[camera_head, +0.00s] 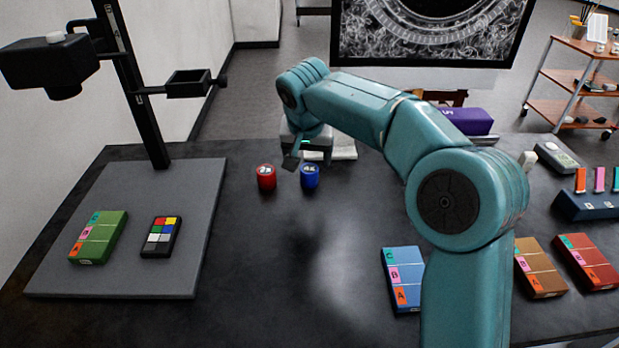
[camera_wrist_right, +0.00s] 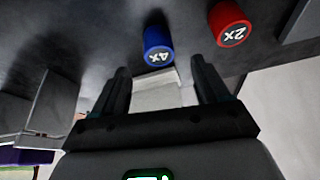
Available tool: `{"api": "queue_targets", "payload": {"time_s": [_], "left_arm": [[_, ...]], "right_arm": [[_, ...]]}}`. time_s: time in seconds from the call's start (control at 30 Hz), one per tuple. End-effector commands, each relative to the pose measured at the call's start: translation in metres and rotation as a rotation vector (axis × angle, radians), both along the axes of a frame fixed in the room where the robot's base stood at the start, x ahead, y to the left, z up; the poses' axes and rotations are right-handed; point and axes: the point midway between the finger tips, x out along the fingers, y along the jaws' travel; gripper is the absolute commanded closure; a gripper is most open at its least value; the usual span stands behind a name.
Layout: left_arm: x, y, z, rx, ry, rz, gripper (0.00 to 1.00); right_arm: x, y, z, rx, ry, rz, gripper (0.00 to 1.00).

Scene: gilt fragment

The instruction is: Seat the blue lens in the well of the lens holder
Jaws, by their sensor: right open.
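The blue lens (camera_head: 310,174), a short blue cylinder with a pale marking on top, stands on the dark table. In the right wrist view the blue lens (camera_wrist_right: 158,46) reads "4x" and lies just beyond my fingertips, in line with the gap between them. My right gripper (camera_head: 307,160) is open and empty, close behind the blue lens; its fingers (camera_wrist_right: 160,70) frame no object in their grip. The lens holder appears to be the black square bracket (camera_head: 188,83) on the upright post at left; the inside of its well is hard to see. My left gripper is out of view.
A red lens (camera_head: 266,177), marked "2x" in the wrist view (camera_wrist_right: 230,24), stands left of the blue one. A grey baseboard (camera_head: 150,283) carries the post, a green box (camera_head: 98,238) and a colour chart (camera_head: 160,237). A blue box (camera_head: 402,279) lies by my arm.

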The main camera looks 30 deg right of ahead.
Motion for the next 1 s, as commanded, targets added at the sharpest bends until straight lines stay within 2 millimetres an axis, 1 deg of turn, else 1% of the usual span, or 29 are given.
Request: {"api": "queue_targets", "payload": {"time_s": [0.07,0.3,0.37,0.47,0.67,0.77,0.8,0.87,1.0], "left_arm": [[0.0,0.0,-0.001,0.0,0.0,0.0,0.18],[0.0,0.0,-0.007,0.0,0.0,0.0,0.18],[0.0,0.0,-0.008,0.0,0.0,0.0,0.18],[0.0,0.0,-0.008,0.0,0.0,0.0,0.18],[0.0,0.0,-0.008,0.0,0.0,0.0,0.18],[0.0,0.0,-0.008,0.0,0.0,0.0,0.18],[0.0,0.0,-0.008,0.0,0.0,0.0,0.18],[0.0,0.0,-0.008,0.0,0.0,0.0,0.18],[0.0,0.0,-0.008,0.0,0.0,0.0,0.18]], "right_arm": [[0.002,-0.002,-0.006,0.0,0.001,0.0,0.25],[0.012,-0.012,-0.041,0.0,0.003,-0.001,0.25],[0.014,-0.013,-0.047,0.0,0.003,0.0,0.25],[0.016,-0.015,-0.052,0.0,0.0,0.0,0.25],[0.016,-0.015,-0.052,0.0,0.0,0.0,0.25],[0.016,-0.015,-0.052,0.0,0.0,0.0,0.54],[0.016,-0.015,-0.052,0.0,0.0,0.0,0.68],[0.016,-0.015,-0.052,0.0,0.0,0.0,0.86],[0.016,-0.015,-0.052,0.0,0.0,0.0,0.87]]}}
